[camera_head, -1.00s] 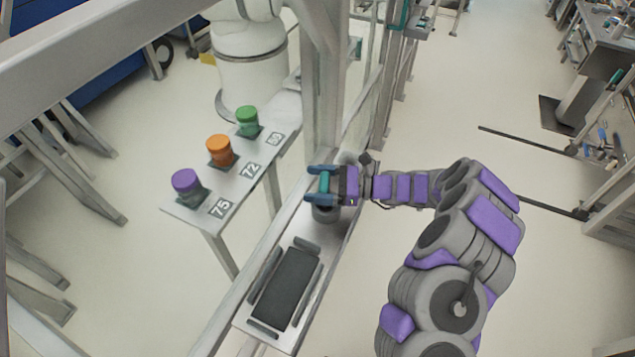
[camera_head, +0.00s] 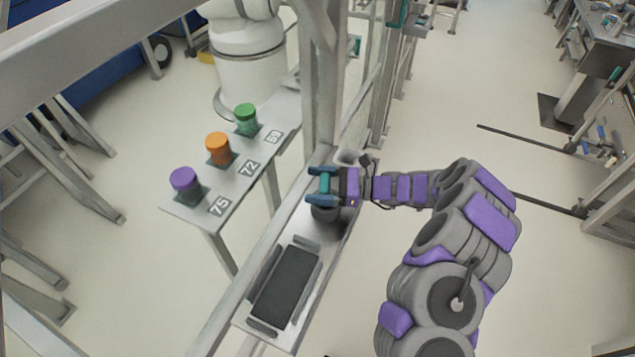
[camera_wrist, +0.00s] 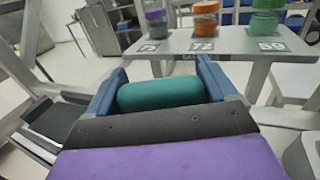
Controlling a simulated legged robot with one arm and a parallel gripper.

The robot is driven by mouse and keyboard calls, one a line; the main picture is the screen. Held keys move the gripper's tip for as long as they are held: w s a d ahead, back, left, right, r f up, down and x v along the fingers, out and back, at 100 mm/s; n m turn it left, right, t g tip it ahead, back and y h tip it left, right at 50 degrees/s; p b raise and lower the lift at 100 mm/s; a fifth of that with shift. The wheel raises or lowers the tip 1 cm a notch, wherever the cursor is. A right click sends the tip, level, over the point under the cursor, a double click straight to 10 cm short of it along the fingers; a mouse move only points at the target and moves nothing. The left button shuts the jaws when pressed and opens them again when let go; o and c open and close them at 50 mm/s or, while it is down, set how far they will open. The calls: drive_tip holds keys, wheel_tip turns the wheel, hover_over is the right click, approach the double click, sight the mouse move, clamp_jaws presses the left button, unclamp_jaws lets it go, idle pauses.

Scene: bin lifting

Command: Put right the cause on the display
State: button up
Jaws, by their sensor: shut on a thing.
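My gripper (camera_head: 322,187) is shut on a teal cylindrical thing (camera_wrist: 160,95), which lies crosswise between the two blue fingers in the wrist view. In the head view the gripper is over the far part of the narrow grey bench, above a dark grey round thing (camera_head: 325,214). I cannot tell whether that round thing is joined to the teal one. A purple-topped jar (camera_head: 186,184), an orange-topped jar (camera_head: 218,149) and a green-topped jar (camera_head: 246,118) stand upright on a side shelf (camera_head: 225,185). Labels by them read 75, 72 and seemingly 69. No readable display is in view.
A dark rectangular pad (camera_head: 286,284) framed by grey bars lies on the near part of the bench (camera_head: 325,240). A metal post (camera_head: 323,90) rises beyond my gripper. A white robot base (camera_head: 248,75) stands behind the shelf. The floor on the right is mostly clear.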

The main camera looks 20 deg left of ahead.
drive_tip(key=shift+f, duration=0.6)
idle(0.5)
drive_tip(key=o, duration=1)
drive_tip(key=shift+r, duration=0.1)
drive_tip(key=shift+r+p, duration=2.25)
drive_tip(key=shift+r, duration=2.2)
